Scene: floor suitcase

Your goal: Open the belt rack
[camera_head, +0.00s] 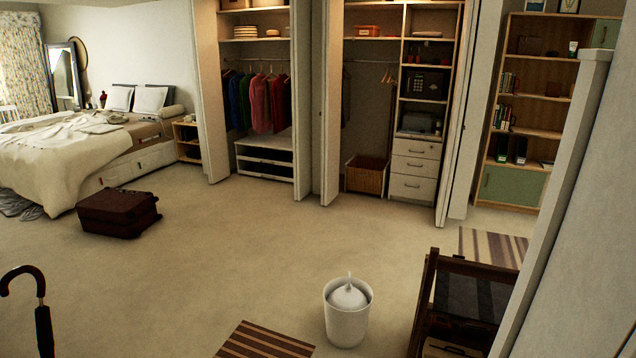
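No part that I can clearly tell as a belt rack shows in the head view. The open wardrobe has a left bay with coats (262,103) on a rail and a low white unit with dark slots (265,157) below them. The right bay holds a white drawer chest (415,168), which is shut, and a nearly bare rail with a few hangers (388,75). The folding doors (308,100) stand open. Neither of my grippers is in view.
A dark red suitcase (118,211) lies on the carpet beside the bed (75,160). A white bin (347,325), a dark wooden chair (455,300) and an umbrella (42,325) stand in front. The carpet before the wardrobe (265,230) is clear.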

